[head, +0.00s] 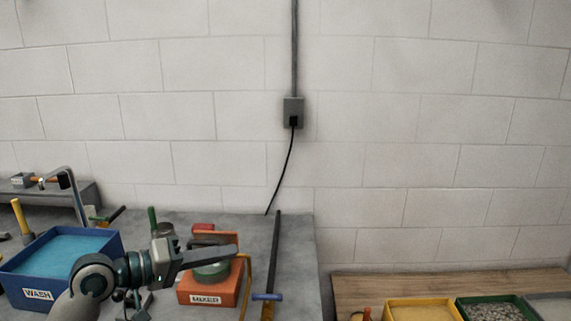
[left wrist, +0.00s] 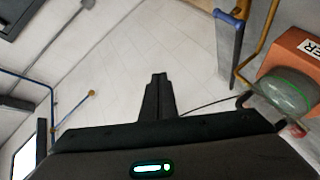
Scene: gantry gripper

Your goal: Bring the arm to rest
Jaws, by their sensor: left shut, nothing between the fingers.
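My left arm comes in from the lower left of the head view. Its gripper (head: 232,250) points right, in front of and above the orange mixer (head: 207,293) with its green bowl, and hides part of it. In the left wrist view the two dark fingers (left wrist: 158,80) are together, with nothing between them. The mixer (left wrist: 297,57) shows at the right of that view, apart from the fingers. My right gripper is not in view.
A blue WASH bin (head: 38,290) stands at the left. A wooden bench (head: 345,290) holds a yellow tray (head: 424,303) and a green gravel tray (head: 492,303). The space above is clear up to the wall.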

